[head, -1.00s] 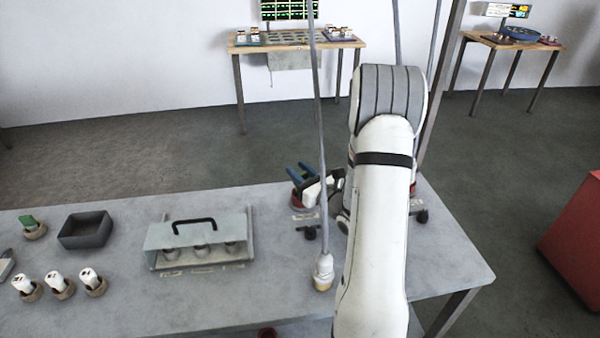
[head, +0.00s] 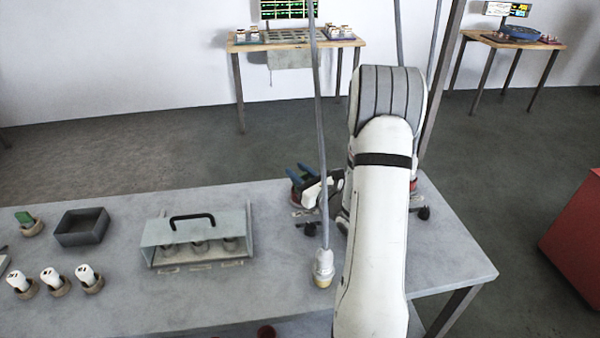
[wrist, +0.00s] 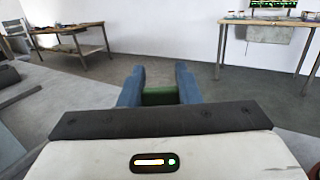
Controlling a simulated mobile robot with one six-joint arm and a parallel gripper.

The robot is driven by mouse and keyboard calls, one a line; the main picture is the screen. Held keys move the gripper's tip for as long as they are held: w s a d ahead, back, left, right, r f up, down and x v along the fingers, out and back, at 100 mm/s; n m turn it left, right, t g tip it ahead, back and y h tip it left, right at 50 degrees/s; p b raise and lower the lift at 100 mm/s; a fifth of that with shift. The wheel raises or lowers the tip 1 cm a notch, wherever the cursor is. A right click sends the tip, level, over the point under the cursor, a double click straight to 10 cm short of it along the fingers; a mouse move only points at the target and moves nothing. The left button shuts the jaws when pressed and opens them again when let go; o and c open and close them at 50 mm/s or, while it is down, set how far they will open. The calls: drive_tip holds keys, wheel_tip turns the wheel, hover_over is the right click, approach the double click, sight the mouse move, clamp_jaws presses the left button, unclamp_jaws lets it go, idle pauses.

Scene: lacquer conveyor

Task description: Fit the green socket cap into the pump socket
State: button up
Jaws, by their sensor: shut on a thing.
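My gripper (head: 299,172) has blue fingers and is near the table's far edge in the head view, left of my arm. In the wrist view the two blue fingers (wrist: 160,82) are shut on a green piece (wrist: 160,96), which looks like the green socket cap. In the head view this piece is hidden. Below the fingers is a red round part (head: 297,197) on a small dark-footed stand; I cannot tell for sure that it is the pump socket. The gap between piece and stand is not clear.
A grey open bin (head: 83,240), a clear-fronted case with a black handle (head: 193,245), several white plugs in brown rings (head: 53,280) and another green piece (head: 24,217) stand on the left. A hanging cable ends in a white plug (head: 323,265). A red box (head: 575,228) stands right.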

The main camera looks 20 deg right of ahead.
drive_tip(key=shift+f+b, duration=1)
drive_tip(key=shift+f, duration=0.15)
drive_tip(key=o, duration=1.1)
drive_tip(key=shift+r, duration=0.15)
wheel_tip(320, 180, up, 10)
drive_tip(key=shift+d+f+p, duration=0.1)
drive_tip(key=shift+p, duration=0.2)
